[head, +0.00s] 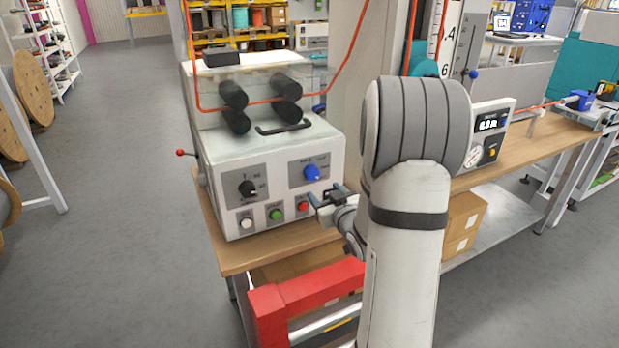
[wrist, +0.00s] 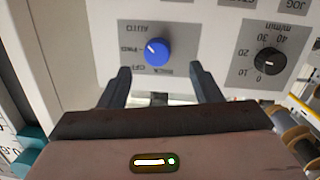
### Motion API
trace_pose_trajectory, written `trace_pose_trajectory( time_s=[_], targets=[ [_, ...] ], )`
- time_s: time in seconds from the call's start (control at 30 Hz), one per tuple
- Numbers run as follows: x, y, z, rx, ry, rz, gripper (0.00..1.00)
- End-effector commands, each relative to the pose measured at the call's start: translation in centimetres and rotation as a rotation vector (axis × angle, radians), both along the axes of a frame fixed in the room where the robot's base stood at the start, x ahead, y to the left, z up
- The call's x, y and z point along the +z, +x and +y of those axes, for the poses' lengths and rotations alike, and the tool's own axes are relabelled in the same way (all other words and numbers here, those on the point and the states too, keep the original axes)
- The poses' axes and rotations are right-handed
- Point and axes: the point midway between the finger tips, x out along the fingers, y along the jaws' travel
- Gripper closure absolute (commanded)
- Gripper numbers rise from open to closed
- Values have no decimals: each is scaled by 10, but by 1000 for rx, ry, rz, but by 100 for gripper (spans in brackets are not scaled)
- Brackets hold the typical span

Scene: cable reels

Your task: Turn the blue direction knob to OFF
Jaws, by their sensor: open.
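The blue direction knob (head: 311,172) sits on a grey plate on the front of the white machine (head: 222,165). In the wrist view, which shows the panel upside down, the blue knob (wrist: 157,52) lies just beyond the fingertips, near the middle of the gap. My gripper (head: 326,196) is open and empty, in front of the panel and slightly below-right of the knob. Its two dark fingers (wrist: 160,76) are apart, not visibly touching the knob.
A black speed knob (head: 247,188) is left of the blue one. White (head: 246,223), green (head: 276,214) and red (head: 303,206) buttons sit below, the red one close to my gripper. Black rollers (head: 235,95) and an orange cable (head: 347,68) are above. A wooden bench (head: 234,262) supports the machine.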

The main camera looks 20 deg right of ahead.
Motion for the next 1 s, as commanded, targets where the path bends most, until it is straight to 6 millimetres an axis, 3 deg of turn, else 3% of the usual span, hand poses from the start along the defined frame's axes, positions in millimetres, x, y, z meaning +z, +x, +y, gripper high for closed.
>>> trace_pose_trajectory(
  time_s=[0.27,0.7,1.0],
  targets=[
    [0,4,-8,32,20,-107,42],
    [1,67,-8,33,19,-108,42],
    [-1,76,-7,32,19,-108,42]
  ],
)
